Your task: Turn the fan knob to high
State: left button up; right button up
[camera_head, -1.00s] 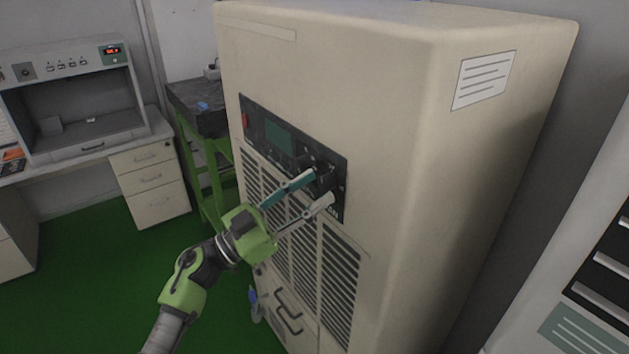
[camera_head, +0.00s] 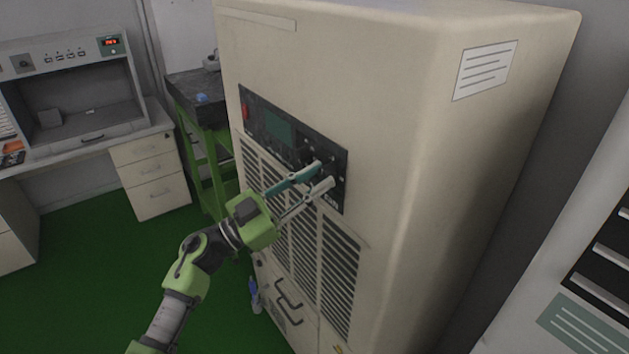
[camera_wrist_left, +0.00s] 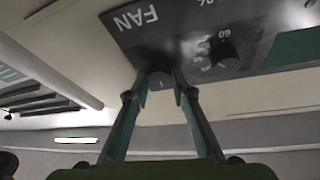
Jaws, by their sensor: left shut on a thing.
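The beige cabinet (camera_head: 400,90) fills the middle of the head view, with a black control panel (camera_head: 257,112) on its front. My left gripper (camera_head: 326,174) reaches the panel's lower right part. In the left wrist view, my left gripper (camera_wrist_left: 159,84) has its fingers on both sides of the dark fan knob (camera_wrist_left: 156,70), just below the white FAN label (camera_wrist_left: 136,18). It is shut on the knob. The knob's pointer setting is too dark to read. A second dark knob (camera_wrist_left: 224,52) with a 60 mark sits beside it. My right gripper is not in view.
Vents (camera_head: 337,262) and a handle (camera_head: 288,300) lie below the panel. A green-legged stand (camera_head: 208,140) and a desk (camera_head: 90,150) with a hood are at left. A drawer unit (camera_head: 600,280) stands at right. The green floor (camera_head: 90,270) at lower left is clear.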

pick_arm(q)
jog(key=m+g+b, duration=0.1)
jog(key=m, duration=0.1)
jog(key=m+g+b, duration=0.1)
jog(key=m, duration=0.2)
jog(key=shift+w+a+g, duration=0.1)
jog(key=shift+g, duration=0.3)
jog(key=m+g, duration=0.1)
jog(key=m, duration=0.2)
jog(key=m+g+b, duration=0.1)
jog(key=m, duration=0.1)
jog(key=shift+w+r+m+y, duration=0.1)
jog(key=shift+r+m+y, duration=0.05)
jog(key=shift+m+y, duration=0.2)
jog(key=m, duration=0.2)
jog(key=m+g+y+b, duration=0.1)
jog(key=m, duration=0.1)
jog(key=shift+r+m+y, duration=0.2)
jog(key=shift+m+y, duration=0.05)
jog(key=shift+m, duration=0.1)
jog(key=shift+m+y+b, duration=0.35)
jog(key=shift+m+y, duration=0.45)
jog(key=shift+m, duration=1.2)
jog(key=o, duration=1.1)
jog(key=shift+r, duration=0.1)
